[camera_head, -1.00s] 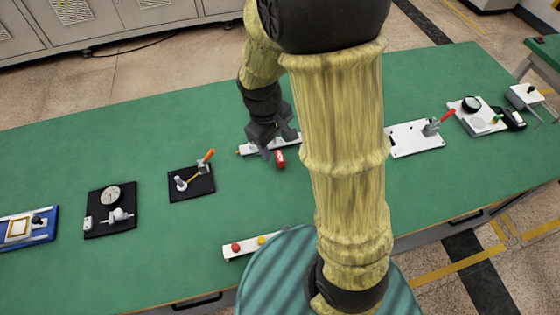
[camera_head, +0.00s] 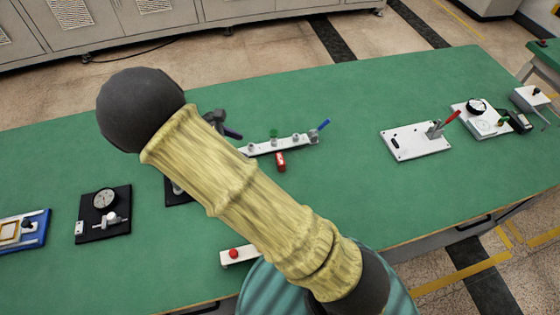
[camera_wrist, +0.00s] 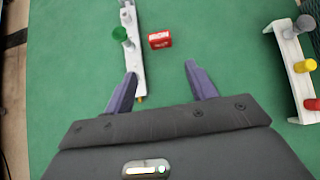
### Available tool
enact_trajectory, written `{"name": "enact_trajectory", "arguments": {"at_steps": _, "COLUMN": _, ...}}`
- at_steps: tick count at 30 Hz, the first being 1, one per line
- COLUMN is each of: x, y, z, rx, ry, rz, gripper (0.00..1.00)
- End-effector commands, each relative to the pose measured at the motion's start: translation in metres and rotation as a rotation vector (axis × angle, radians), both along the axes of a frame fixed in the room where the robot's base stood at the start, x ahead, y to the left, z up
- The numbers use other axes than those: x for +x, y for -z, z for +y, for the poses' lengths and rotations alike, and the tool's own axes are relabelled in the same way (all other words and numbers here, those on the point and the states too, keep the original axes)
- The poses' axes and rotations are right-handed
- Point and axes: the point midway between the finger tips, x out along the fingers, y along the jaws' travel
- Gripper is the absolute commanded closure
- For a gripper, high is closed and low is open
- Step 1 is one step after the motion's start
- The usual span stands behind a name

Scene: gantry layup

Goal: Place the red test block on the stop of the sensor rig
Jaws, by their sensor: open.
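The red test block (camera_head: 281,161) lies on the green table, close in front of a white rail with several small fittings and a blue lever, which looks like the sensor rig (camera_head: 258,150). In the wrist view the block (camera_wrist: 159,40) shows white lettering and lies right of the rail (camera_wrist: 138,75), apart from it. Which fitting is the stop I cannot tell. My gripper (camera_wrist: 160,69) is open and empty, its purple fingers on the near side of the block, the left one close to the rail. In the head view it (camera_head: 232,131) is partly hidden behind my arm.
A white button strip (camera_head: 238,257) lies in front, partly hidden by my arm. A black gauge plate (camera_head: 104,226) and a blue fixture (camera_head: 40,238) stand left. A white clamp plate (camera_head: 412,143) stands right. Green table between rail and clamp plate is clear.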

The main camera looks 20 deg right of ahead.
Motion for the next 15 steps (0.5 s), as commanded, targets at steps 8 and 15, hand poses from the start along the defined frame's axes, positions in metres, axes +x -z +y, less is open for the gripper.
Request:
{"name": "enact_trajectory", "arguments": {"at_steps": 8, "x": 0.0, "y": 0.03, "z": -0.036, "rx": -0.002, "ry": 0.011, "rz": 0.003, "gripper": 0.44}}
{"name": "enact_trajectory", "arguments": {"at_steps": 15, "x": -0.001, "y": 0.06, "z": -0.065, "rx": -0.002, "ry": 0.011, "rz": 0.004, "gripper": 0.44}}
